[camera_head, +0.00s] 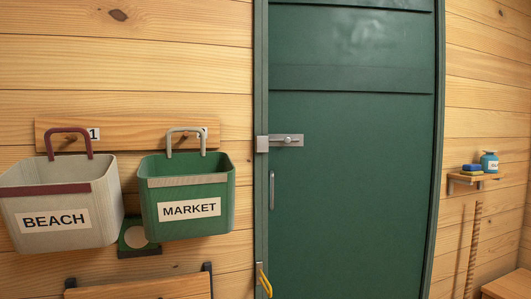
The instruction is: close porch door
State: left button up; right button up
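The green porch door (352,190) fills the middle of the head view and looks shut or nearly shut in its green frame (261,70). A metal slide bolt (287,140) sits on the door's left edge, beside a metal keeper (262,144) on the frame. I cannot tell whether the bolt reaches into the keeper. A slim vertical handle (272,190) is below the bolt. A yellow hook or loop (264,281) hangs low at the left door edge. Neither of my grippers is in view.
Two baskets hang from a wooden peg rail (62,128) on the left: a beige BEACH basket (60,195) and a green MARKET basket (187,185). A wooden surface (512,284) stands lower right.

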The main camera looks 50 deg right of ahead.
aim_at(353, 81)
jog(key=z, duration=2.1)
